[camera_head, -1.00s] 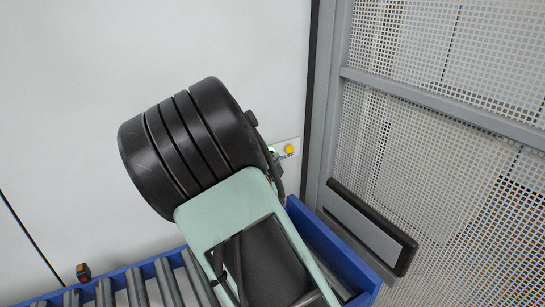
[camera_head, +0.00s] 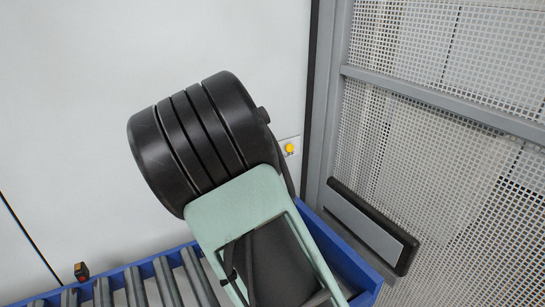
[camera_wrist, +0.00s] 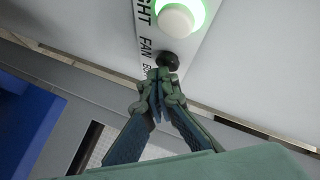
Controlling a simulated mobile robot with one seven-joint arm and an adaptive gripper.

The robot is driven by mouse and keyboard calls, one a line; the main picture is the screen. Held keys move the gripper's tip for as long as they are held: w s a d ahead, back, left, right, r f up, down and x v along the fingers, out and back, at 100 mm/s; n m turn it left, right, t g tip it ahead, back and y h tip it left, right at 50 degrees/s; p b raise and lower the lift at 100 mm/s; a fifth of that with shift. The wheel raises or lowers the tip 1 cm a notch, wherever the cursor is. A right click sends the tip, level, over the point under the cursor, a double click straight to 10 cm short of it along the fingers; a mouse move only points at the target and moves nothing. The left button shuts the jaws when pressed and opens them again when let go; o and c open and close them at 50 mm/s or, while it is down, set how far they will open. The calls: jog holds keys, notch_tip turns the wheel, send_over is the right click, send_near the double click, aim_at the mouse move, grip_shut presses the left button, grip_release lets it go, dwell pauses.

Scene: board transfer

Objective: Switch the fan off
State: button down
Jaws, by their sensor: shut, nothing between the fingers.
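A white panel (camera_wrist: 195,45) at the top of the wrist view carries the label "FAN" (camera_wrist: 147,47) and partly cut-off labels on either side. A round white button (camera_wrist: 175,19) with a lit green ring is at its top. A small black knob (camera_wrist: 169,60) sits below it, close to the end of "FAN". My gripper (camera_wrist: 161,76) is shut and empty, with its tips at the black knob's lower edge. I cannot tell whether they touch it. In the head view my arm hides the gripper and most of the panel; a yellow button (camera_head: 290,148) shows at the panel's right.
A blue-framed roller conveyor (camera_head: 130,275) runs below the wall, under my arm. A perforated metal screen (camera_head: 440,120) with a grey frame and a dark-edged plate (camera_head: 370,225) stands at the right.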

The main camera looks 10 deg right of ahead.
jog(key=s+d+b, duration=0.1)
jog(key=s+d, duration=0.1)
jog(key=s, duration=0.3)
jog(key=shift+s+d, duration=0.15)
jog(key=shift+s, duration=0.15)
dwell(0.4)
